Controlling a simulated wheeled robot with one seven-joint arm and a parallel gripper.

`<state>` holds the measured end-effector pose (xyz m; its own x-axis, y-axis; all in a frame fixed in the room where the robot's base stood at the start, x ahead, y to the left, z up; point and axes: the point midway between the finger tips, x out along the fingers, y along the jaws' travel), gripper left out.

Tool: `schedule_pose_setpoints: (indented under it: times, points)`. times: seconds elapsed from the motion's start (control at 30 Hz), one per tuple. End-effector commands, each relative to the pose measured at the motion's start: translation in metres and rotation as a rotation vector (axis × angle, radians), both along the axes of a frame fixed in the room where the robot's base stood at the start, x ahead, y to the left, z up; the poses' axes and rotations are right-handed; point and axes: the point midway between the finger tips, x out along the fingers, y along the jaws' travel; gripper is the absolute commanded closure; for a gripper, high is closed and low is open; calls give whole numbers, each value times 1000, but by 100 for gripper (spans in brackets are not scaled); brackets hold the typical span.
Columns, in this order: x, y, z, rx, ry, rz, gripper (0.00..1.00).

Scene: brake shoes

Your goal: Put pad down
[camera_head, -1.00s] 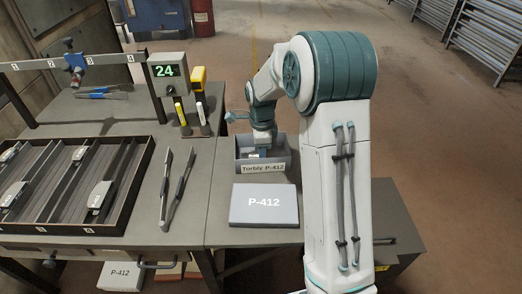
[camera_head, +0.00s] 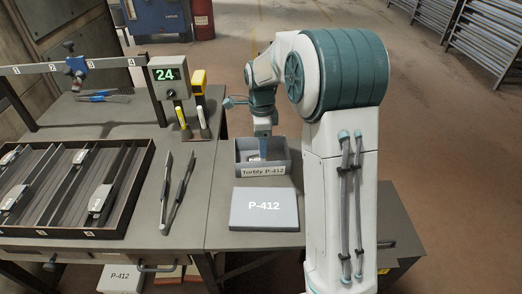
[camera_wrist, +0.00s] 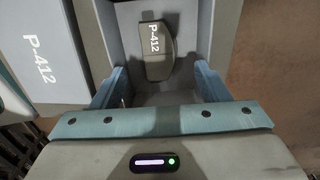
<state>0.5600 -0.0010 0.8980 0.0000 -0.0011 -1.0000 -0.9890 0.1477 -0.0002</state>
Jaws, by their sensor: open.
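A grey brake pad marked P-412 (camera_wrist: 156,50) lies on the floor of a grey open box, near its far part in the wrist view. The box (camera_head: 262,171) is labelled Torbly P-412 and stands on the right part of the bench. Its wall also shows in the wrist view (camera_wrist: 215,30). My gripper (camera_head: 264,151) points down over the box. In the wrist view its two blue fingers (camera_wrist: 160,82) are spread wide and empty, with the pad beyond and between them, apart from both. In the head view the pad is mostly hidden by the box wall and fingers.
A closed P-412 carton (camera_head: 264,209) lies just in front of the box. A divided tray (camera_head: 75,233) with several pads is at left.

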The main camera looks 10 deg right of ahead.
Motion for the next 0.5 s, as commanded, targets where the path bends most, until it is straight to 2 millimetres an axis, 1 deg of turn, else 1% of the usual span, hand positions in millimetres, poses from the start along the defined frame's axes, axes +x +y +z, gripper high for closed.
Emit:
schedule_pose_setpoints:
  times: [0.03,0.2,0.3,0.4,0.5]
  points:
    - [1,0,13,-1,-4,0,31]
    - [1,0,43,-1,-3,0,31]
    - [0,0,54,0,-2,0,31]
    - [-1,0,61,0,-1,8,31]
    - [-10,1,68,-2,-9,63,31]
